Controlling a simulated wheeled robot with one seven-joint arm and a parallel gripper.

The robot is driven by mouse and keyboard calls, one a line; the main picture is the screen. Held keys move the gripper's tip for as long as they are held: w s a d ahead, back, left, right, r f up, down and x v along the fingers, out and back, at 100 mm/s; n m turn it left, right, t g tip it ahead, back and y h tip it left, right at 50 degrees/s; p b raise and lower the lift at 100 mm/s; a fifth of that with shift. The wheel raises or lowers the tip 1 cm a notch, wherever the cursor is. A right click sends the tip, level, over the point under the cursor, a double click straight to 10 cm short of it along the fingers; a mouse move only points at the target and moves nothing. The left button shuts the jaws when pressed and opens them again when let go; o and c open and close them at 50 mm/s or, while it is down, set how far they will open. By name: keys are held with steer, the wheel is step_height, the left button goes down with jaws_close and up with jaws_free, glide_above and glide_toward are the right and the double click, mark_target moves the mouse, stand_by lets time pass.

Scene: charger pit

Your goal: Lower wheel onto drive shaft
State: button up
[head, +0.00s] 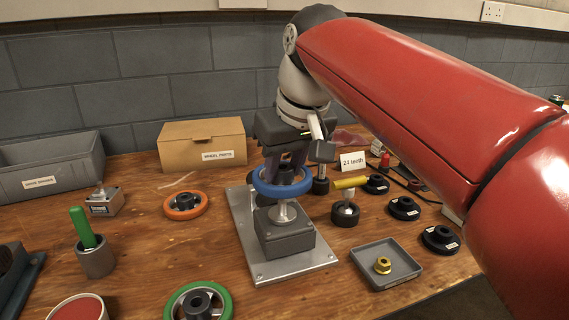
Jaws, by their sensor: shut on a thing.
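A blue-rimmed wheel (268,190) with a dark hub is held level by my gripper (287,163), which is shut on it from above. The silver drive shaft (285,213) stands upright on a grey block (285,237), which is fixed to a metal base plate (262,268). The wheel is right over the shaft, clear of the block. The shaft's top is hidden by the wheel, so I cannot tell whether the shaft tip is inside the hub.
An orange wheel (170,208) and a green wheel (222,292) lie to the left. A yellow-handled tool (350,183) and several black hubs (404,208) are to the right. A grey tray (365,265) holds a brass nut (383,265). A cardboard box (180,138) stands behind.

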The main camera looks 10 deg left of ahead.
mark_target(285, 196)
steer(key=shift+f+b, duration=2.25)
steer(key=shift+f, duration=0.75)
stand_by(1.1)
steer(key=o, duration=1.2)
steer(key=c, duration=0.4)
step_height(285, 196, up, 6)
steer(key=p, duration=0.6)
